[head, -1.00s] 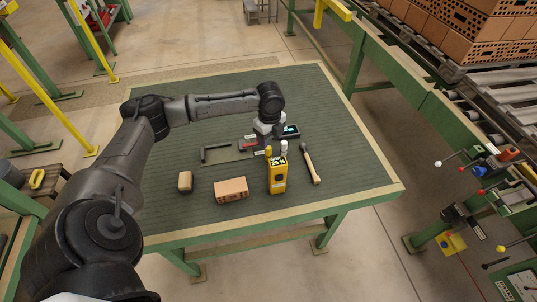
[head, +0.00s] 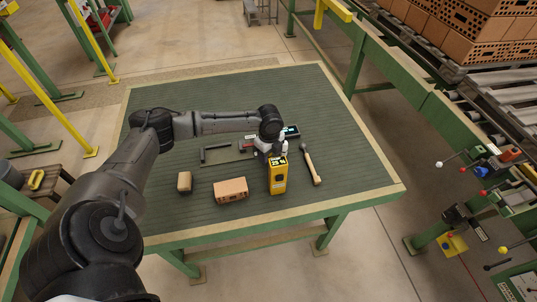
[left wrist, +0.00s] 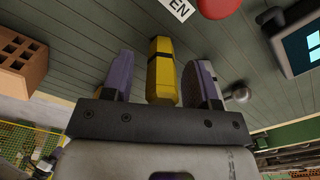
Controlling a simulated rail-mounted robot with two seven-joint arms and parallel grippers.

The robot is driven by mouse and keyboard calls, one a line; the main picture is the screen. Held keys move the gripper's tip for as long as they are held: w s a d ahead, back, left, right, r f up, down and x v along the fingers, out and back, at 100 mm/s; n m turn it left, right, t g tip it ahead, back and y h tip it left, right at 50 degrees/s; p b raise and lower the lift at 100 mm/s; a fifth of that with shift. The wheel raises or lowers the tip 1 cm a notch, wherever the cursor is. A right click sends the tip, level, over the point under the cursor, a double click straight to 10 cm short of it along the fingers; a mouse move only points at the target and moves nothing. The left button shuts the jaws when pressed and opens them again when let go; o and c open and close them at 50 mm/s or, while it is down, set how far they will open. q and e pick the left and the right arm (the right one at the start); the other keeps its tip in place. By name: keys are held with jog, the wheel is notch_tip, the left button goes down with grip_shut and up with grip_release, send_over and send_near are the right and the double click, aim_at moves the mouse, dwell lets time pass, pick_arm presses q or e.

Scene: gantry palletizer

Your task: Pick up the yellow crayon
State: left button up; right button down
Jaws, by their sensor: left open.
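The yellow crayon (left wrist: 161,75), with dark bands, shows in the left wrist view between the two fingers of my left gripper (left wrist: 162,84). There is a visible gap on both sides, so the fingers are open around it and apart from it. In the head view my left gripper (head: 271,152) is at the top of a yellow box (head: 277,180) near the table's front. The gripper hides the crayon there. My right gripper is not in view.
A small wooden block (head: 185,181) and an orange brick (head: 231,190) lie left of the box. A hammer (head: 311,165) lies right of it. A device with a screen (head: 291,131) and a dark angled tool (head: 216,151) lie behind. The table's (head: 340,120) right side is clear.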

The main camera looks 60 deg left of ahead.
pick_arm(q)
jog(key=shift+c, duration=0.3)
grip_shut()
jog(key=shift+r, duration=0.2)
jog(key=shift+r, duration=0.55)
notch_tip(320, 180, up, 3)
jog(key=shift+f+p, duration=0.2)
jog(key=shift+p, duration=0.1)
jog(key=w+d+r, duration=0.4)
jog(key=d+r, duration=0.3)
jog(key=d, duration=0.4)
jog(key=shift+p, duration=0.45)
